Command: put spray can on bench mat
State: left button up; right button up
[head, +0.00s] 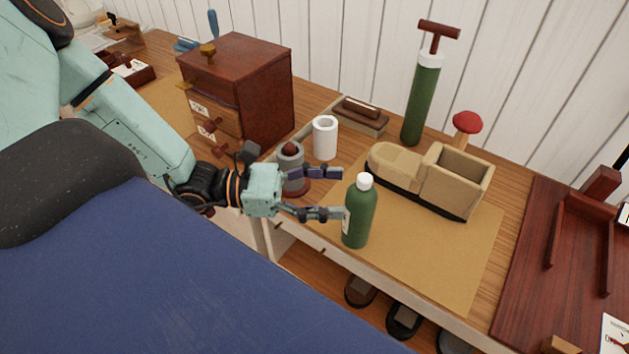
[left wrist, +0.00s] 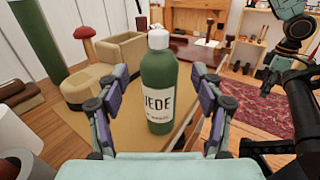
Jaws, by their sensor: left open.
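The spray can (head: 358,212), a green bottle shape with a white cap and a pale label, stands upright near the front edge of the tan bench mat (head: 440,275). Its base appears to rest on the mat. My left gripper (head: 342,193) is open at the can's left side in the head view. In the left wrist view the can (left wrist: 158,85) is upright between the spread fingers of this gripper (left wrist: 160,105), around their tips; contact cannot be told. My right arm shows at the right of the left wrist view, with its gripper (left wrist: 268,80) small and unclear.
A tan wooden toy truck (head: 425,178) stands on the mat behind the can. A white roll (head: 325,138), a grey cup-like holder (head: 291,168) and a green pump (head: 422,100) stand nearby. A dark red cabinet (head: 255,90) is left. The mat's front right is clear.

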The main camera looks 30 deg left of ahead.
pick_arm(q)
jog(key=shift+p+v, duration=0.5)
jog(key=shift+v, duration=0.6)
